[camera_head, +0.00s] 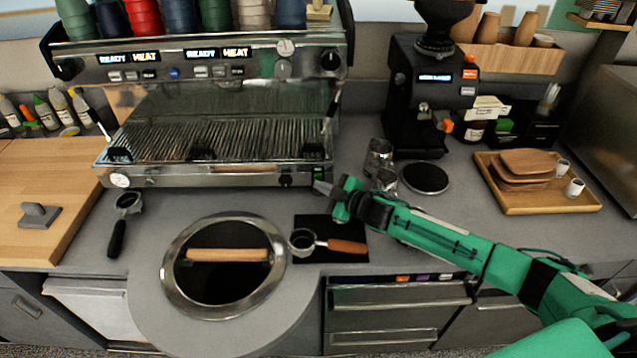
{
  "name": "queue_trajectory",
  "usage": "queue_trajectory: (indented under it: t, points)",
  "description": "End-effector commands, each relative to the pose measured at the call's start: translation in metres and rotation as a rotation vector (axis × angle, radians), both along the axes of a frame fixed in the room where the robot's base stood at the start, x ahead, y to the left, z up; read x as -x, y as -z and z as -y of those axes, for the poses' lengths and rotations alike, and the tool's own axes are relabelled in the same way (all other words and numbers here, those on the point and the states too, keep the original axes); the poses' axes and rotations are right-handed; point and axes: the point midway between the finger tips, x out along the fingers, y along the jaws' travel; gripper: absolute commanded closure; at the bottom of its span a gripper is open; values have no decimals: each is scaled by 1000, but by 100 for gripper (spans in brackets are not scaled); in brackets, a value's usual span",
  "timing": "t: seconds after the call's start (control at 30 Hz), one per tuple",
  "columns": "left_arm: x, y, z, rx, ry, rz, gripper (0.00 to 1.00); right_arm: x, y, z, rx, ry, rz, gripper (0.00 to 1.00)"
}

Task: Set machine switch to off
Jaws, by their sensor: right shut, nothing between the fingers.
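The espresso machine (220,100) stands at the back left, with "READY" and "HEAT" on its displays. At the right end of its lower front panel is a small switch with a green light (318,174). A black knob (286,180) sits just left of it. My right gripper (322,187) is shut and empty, its tips just below the green-lit switch. I cannot tell whether the tips touch the panel. My left gripper is not in view.
A portafilter with a wooden handle (345,245) lies on a black mat below my right gripper. A round knock box (175,285) is set in the front counter. Metal cups (379,157), a grinder (433,95) and a wooden tray (590,203) stand to the right.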

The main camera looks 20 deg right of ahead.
Motion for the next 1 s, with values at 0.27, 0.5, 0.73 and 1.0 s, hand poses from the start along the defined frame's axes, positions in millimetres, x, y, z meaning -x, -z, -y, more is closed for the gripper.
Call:
queue_trajectory:
  t: [0.27,0.5,0.73,1.0]
  points:
    - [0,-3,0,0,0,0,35,10,6,0,5,5,-10,100]
    - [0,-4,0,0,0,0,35,16,6,-2,5,3,-7,100]
    - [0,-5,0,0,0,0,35,17,4,-3,3,2,-4,100]
    - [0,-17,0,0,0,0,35,41,-3,-10,0,2,-5,100]
